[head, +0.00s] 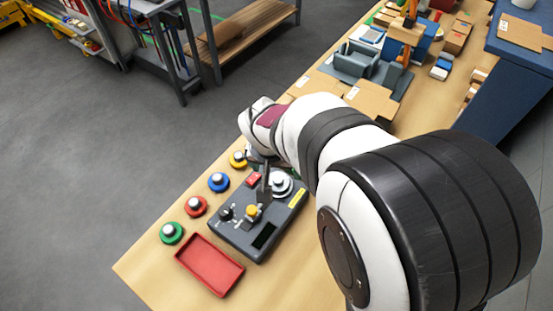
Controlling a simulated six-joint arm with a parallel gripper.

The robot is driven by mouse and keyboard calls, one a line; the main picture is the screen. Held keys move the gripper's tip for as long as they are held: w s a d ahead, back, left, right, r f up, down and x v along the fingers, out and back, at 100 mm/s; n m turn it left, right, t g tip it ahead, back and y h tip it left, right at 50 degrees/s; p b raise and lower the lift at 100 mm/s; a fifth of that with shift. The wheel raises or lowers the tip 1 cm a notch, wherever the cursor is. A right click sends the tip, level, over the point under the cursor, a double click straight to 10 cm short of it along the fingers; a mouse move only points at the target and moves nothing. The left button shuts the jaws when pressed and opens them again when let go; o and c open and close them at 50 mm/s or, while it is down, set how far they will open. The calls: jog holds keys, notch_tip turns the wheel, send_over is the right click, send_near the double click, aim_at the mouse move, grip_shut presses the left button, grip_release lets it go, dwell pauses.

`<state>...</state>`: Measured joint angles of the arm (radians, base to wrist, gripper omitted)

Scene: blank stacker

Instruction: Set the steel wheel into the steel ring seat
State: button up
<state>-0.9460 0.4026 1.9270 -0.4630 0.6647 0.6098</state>
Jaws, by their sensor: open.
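A round silver-grey wheel-like disc (281,184) with a pale raised centre is at the far right part of a dark grey console (228,237). I cannot tell whether this is the steel wheel, the steel ring seat, or one in the other. My gripper (264,188) points down over the console, just left of the disc, with dark fingers. It is open and nothing shows between the fingers. The arm and wrist hide part of the area behind it, and I cannot tell whether the fingers touch anything.
The console carries a black knob (226,212), a yellow knob (252,211) and a red block (253,180). Green (172,233), red (195,206), blue (218,182) and yellow (238,159) round pieces line the table's left edge. A red tray (210,265) lies in front. Boxes crowd the far table.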

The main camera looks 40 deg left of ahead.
jog(key=v, duration=0.5)
jog(key=d+r+m+g+h, duration=0.1)
jog(key=d+r+m, duration=0.25)
jog(key=d, duration=1.15)
jog(key=s+d+m+g+y, duration=0.1)
jog(key=s+d+m, duration=0.5)
jog(key=s+d, duration=0.7)
jog(key=shift+s+d+f+m+g+y, duration=0.25)
jog(key=shift+s+m+g+y, duration=0.1)
jog(key=shift+g, duration=0.35)
